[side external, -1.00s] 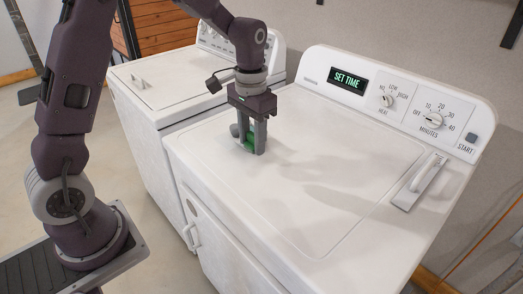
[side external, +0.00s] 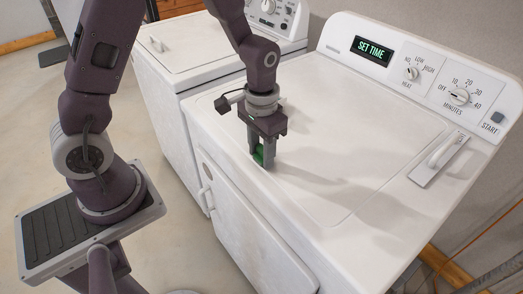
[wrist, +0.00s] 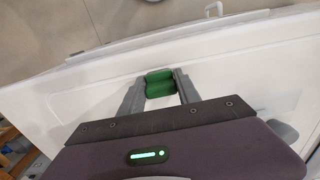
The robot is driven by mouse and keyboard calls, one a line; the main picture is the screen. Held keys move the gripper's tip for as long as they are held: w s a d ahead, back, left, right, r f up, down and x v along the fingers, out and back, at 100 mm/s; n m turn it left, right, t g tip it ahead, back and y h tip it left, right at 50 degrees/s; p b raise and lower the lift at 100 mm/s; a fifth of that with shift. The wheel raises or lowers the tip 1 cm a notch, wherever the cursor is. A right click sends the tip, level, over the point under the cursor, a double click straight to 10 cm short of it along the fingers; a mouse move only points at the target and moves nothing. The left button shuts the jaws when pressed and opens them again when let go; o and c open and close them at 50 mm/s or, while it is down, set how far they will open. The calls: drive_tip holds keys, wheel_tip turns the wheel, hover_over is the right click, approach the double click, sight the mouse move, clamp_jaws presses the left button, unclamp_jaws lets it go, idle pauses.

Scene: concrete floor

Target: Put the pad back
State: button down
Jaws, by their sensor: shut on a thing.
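A small green pad (side external: 259,152) is held between the two grey fingers of my gripper (side external: 263,160). In the wrist view the green pad (wrist: 159,84) shows between the fingertips of my gripper (wrist: 159,88), which is shut on it. In the side view my gripper points down over the left front part of the white dryer top (side external: 330,150). The pad is low over the top; I cannot tell whether it touches the surface. The fingers hide part of the pad.
The dryer's control panel (side external: 415,75) stands along the back, with a display reading SET TIME (side external: 370,48) and two knobs. A white handle (side external: 440,158) lies at the right of the top. A second white machine (side external: 180,60) stands behind left. Most of the dryer top is clear.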

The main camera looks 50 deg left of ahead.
sight(261, 149)
drive_tip(key=c, duration=0.9)
unclamp_jaws()
drive_tip(key=shift+f, duration=0.1)
drive_tip(key=shift+o, duration=0.2)
wheel_tip(261, 149, up, 12)
drive_tip(key=s+r+t, duration=0.2)
drive_tip(key=s+r, duration=0.2)
drive_tip(key=s, duration=0.4)
drive_tip(key=s+r+t, duration=0.3)
drive_tip(key=s+r, duration=0.2)
drive_tip(key=s, duration=0.3)
drive_tip(key=shift+s+a+t, duration=0.2)
drive_tip(key=shift+s+t, duration=0.1)
drive_tip(key=shift+s, duration=0.1)
